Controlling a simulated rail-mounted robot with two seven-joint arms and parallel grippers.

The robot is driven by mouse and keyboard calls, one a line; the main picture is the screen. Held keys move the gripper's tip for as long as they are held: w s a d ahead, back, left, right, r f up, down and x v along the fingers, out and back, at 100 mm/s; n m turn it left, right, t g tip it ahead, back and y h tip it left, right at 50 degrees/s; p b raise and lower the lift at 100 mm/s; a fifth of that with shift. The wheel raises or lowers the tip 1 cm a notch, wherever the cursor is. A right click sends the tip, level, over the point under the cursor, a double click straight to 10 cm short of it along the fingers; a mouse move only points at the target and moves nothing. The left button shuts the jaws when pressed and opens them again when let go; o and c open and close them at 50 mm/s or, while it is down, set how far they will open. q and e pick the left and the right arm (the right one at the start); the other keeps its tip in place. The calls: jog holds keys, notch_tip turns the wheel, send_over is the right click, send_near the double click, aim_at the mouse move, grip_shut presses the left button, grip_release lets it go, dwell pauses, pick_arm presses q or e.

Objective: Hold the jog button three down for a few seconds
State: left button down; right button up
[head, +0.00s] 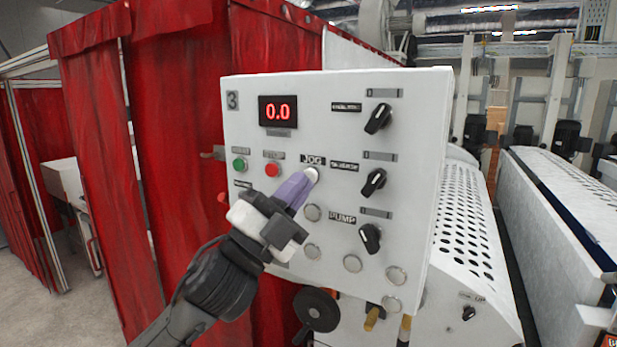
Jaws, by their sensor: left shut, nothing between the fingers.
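The white control panel (420,120) marked 3 faces me, with a red display (278,111) reading 0.0. The jog button (312,174) is a pale round button just below the JOG label (312,160). My left gripper (308,178) comes up from the lower left, with its purple fingers shut and empty. Its fingertips are at the jog button and cover its lower left part. I cannot tell whether they touch it or whether it is pressed in. My right gripper is not in view.
A green button (239,165) and a red button (272,170) sit left of the jog button. Black rotary knobs (374,183) line the panel's right side, and pale round buttons (352,263) lie below. A red curtain (180,130) hangs behind on the left.

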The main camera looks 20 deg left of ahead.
pick_arm(q)
jog(key=shift+w, duration=0.15)
dwell(0.7)
jog(key=shift+w+d, duration=0.1)
jog(key=shift+w, duration=0.2)
jog(key=shift+w, duration=0.45)
dwell(2.3)
jog(key=shift+s, duration=0.15)
dwell(3.0)
jog(key=shift+s+p, duration=0.3)
jog(key=shift+s, duration=0.45)
